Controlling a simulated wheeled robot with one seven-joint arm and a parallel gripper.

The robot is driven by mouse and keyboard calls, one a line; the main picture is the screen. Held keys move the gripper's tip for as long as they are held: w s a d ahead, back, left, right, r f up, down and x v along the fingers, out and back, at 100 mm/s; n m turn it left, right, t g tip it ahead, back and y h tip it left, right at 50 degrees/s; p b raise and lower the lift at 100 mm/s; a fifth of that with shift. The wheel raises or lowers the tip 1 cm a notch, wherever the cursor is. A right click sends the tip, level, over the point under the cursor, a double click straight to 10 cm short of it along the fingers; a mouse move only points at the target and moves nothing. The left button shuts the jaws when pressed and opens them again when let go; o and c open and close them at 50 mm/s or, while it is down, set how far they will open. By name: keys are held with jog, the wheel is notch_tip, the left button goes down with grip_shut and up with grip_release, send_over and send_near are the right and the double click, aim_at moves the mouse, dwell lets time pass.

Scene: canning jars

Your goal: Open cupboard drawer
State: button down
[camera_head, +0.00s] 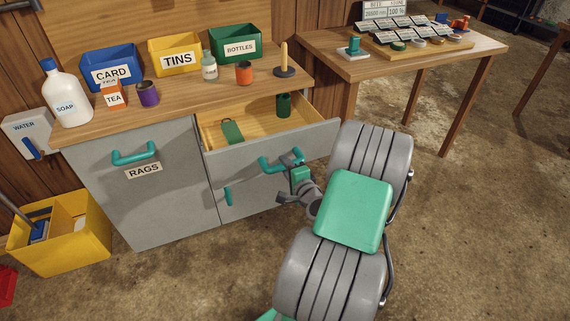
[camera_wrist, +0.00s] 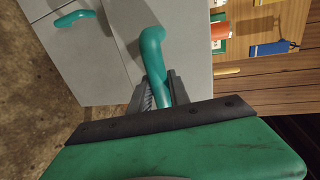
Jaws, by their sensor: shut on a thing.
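The cupboard drawer (camera_head: 322,134) at the top right of the grey cupboard stands pulled out, with its wooden inside showing. A dark green bottle or can (camera_head: 284,105) and a flat green thing (camera_head: 232,131) are inside it. My gripper (camera_head: 297,160) is at the drawer front, shut on the teal drawer handle (camera_head: 268,166). In the wrist view the handle (camera_wrist: 152,45) runs down between the two fingers (camera_wrist: 160,92). Part of the drawer front is hidden behind my gripper.
The lower door with a teal handle (camera_head: 228,196) is shut below the drawer. The RAGS front (camera_head: 170,200) is shut at left. Bins, a soap bottle (camera_head: 65,95) and small containers stand on the countertop (camera_head: 185,98). A side table (camera_head: 440,58) stands at right. Open floor lies in front.

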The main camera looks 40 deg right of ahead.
jog(key=shift+a, duration=0.15)
jog(key=c, duration=1.2)
grip_release()
jog(key=shift+c, duration=0.2)
jog(key=v, duration=0.7)
jog(key=shift+s, duration=0.35)
jog(key=shift+r, duration=0.1)
